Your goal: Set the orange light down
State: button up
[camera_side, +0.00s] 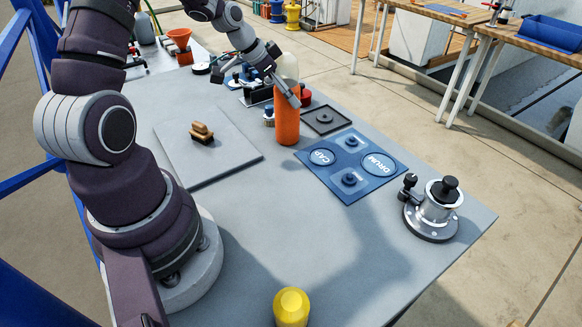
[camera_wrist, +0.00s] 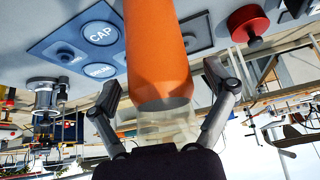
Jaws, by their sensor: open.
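The orange light (camera_side: 287,118) is an orange cylinder with a clear, pale top. It stands upright on the grey table (camera_side: 240,215), between the grey board and the blue mat. My gripper (camera_side: 288,86) is at its upper part, reaching in from behind. In the wrist view, which looks upside down, the orange light (camera_wrist: 158,50) lies between the two spread fingers of my gripper (camera_wrist: 165,88). Gaps show on both sides, so the fingers are open around it. Part of its clear top is hidden by the gripper.
A blue mat (camera_side: 335,187) marked CAP and DRUM lies right of the light, with a dark square tray (camera_side: 325,119) behind it. A grey board (camera_side: 185,160) holds a brown-handled brush (camera_side: 201,133). A metal winch (camera_side: 438,205) and a yellow-topped object (camera_side: 291,306) stand nearer.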

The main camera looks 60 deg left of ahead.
jog(key=shift+r, duration=0.1)
jog(key=v, duration=1.2)
jog(key=s+d+n, duration=0.1)
jog(key=s+d, duration=0.3)
jog(key=d, duration=0.4)
jog(key=s+d+n+y, duration=0.1)
jog(key=s+d, duration=0.3)
jog(key=d, duration=0.4)
jog(key=shift+s+r+g, duration=0.4)
jog(key=shift+r, duration=0.1)
